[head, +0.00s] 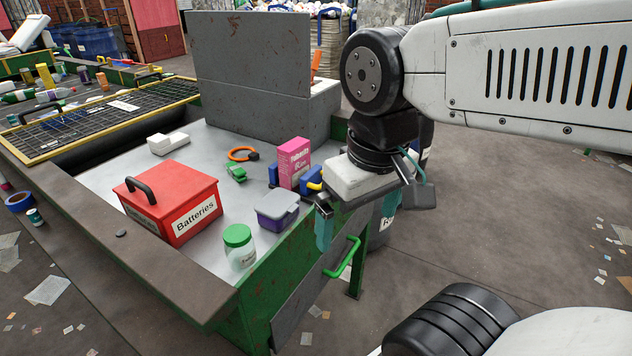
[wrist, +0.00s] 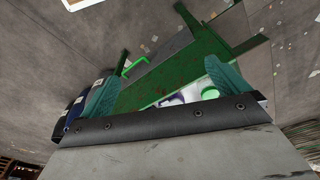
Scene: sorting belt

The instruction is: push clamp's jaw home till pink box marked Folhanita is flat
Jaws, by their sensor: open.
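The pink box (head: 294,160) marked Folhanita stands upright on the metal table, its lettering only partly readable. It sits between the blue jaws of the clamp (head: 311,180), which has a yellow handle. I cannot tell whether the jaws touch the box. My gripper (head: 357,214) hangs at the right edge of the table, to the right of and nearer than the clamp. Its teal fingers are apart with nothing between them; they also show in the wrist view (wrist: 163,90). The box is not clearly visible in the wrist view.
A red Batteries box (head: 172,205), a green-lidded jar (head: 239,246), a grey-lidded purple tub (head: 277,209) and an orange ring (head: 241,153) are on the table. A grey upright panel (head: 248,70) stands behind. A green handle (head: 343,258) juts from the table's side.

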